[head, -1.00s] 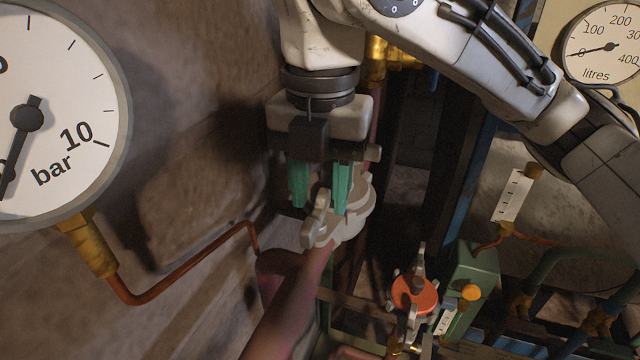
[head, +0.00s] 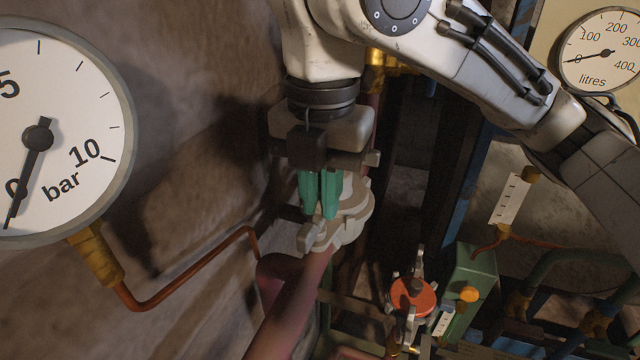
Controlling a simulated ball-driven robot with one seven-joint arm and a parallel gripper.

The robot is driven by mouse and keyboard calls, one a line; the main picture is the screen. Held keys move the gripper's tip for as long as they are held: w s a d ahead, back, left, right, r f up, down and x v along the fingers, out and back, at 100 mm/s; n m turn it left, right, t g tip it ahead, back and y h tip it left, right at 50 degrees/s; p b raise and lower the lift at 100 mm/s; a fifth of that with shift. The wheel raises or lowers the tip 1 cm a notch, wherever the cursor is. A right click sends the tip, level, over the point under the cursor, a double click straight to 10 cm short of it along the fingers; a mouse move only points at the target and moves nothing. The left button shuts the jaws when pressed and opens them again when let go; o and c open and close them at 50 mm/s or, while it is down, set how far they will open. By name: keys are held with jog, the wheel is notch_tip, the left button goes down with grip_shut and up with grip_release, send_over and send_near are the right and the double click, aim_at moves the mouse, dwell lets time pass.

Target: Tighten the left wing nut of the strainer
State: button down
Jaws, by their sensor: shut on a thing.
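The strainer (head: 356,218) is a pale grey metal body with a lobed cover, on the dull red pipe left of the middle. My gripper (head: 320,214) comes down from above, and its two green fingers are close together at the near left side of the strainer. They are shut on the left wing nut, which is mostly hidden behind and between the fingertips. Grey lugs of the strainer show just below the tips. The far side of the strainer is partly hidden by the fingers, so I cannot make out another wing nut there.
A rough stone wall and a bar gauge (head: 50,140) with a copper tube (head: 190,272) lie to the left. A red-orange round cap (head: 413,297) with grey wings stands lower right, beside a green box (head: 472,285). A litres gauge (head: 603,50) is at top right.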

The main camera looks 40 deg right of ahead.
dwell(0.3)
jog(key=c, duration=1.1)
grip_release()
jog(key=shift+r, duration=3.75)
